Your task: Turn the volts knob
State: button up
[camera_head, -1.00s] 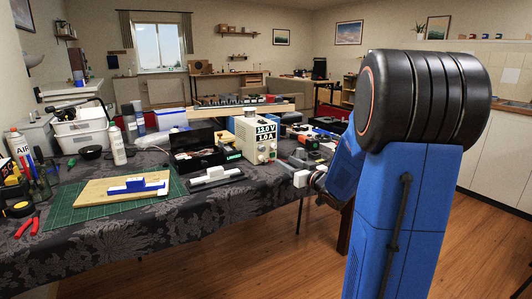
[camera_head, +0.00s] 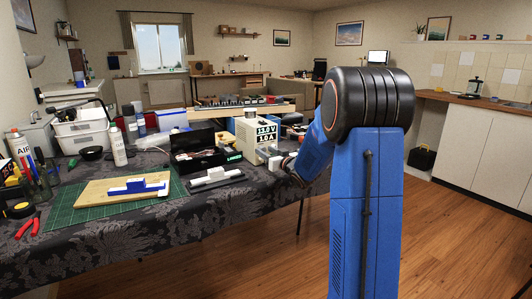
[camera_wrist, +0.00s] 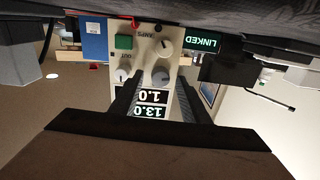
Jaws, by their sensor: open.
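The beige power supply (camera_head: 247,131) stands on the table with its lit display facing me. In the wrist view its front panel (camera_wrist: 147,56) is upside down, and the display (camera_wrist: 151,104) reads 13.0 and 1.0. A grey round knob (camera_wrist: 161,76) nearest the display lies between my fingertips; its label is not readable. Another knob (camera_wrist: 164,46) is by the AMPS marking. A smaller knob (camera_wrist: 122,75) and a green button (camera_wrist: 123,42) are beside them. My gripper (camera_wrist: 158,84) is open in front of the panel. In the head view it is at the supply's lower front (camera_head: 268,155); contact cannot be told.
A black box with a green LINKED display (camera_wrist: 203,42) is close beside the supply. A dark open case (camera_head: 195,152) stands left of it. A grey and white bar (camera_head: 215,178) lies in front. A green mat (camera_head: 105,202) with a board is further left.

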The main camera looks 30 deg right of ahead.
jog(key=shift+w, duration=0.2)
jog(key=c, duration=1.1)
jog(key=shift+o, duration=0.2)
jog(key=n, duration=0.5)
jog(key=shift+a+n, duration=0.1)
jog(key=shift+n, duration=0.3)
jog(key=n, duration=0.5)
jog(key=shift+n, duration=0.3)
jog(key=shift+a, duration=0.1)
